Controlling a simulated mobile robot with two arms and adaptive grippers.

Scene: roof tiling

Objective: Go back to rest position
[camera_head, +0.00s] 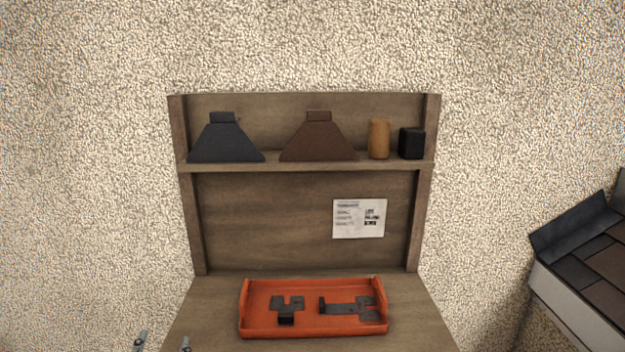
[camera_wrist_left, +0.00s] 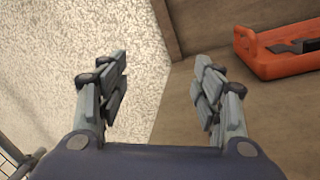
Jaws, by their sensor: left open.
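My left gripper (camera_head: 163,343) shows only as two grey fingertips at the bottom edge of the head view, left of the orange tray. In the left wrist view the left gripper (camera_wrist_left: 162,88) is open, with its fingers wide apart and nothing between them. It is at the left edge of the wooden workbench (camera_wrist_left: 182,128). My right gripper is in neither view.
The orange tray (camera_head: 258,330) on the workbench (camera_head: 212,300) holds dark metal brackets. A shelf above (camera_head: 300,166) bears a dark grey tile (camera_head: 226,142), a brown tile (camera_head: 318,140), a tan cylinder (camera_head: 379,139) and a black block (camera_head: 412,143). A tiled roof (camera_head: 585,245) stands right.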

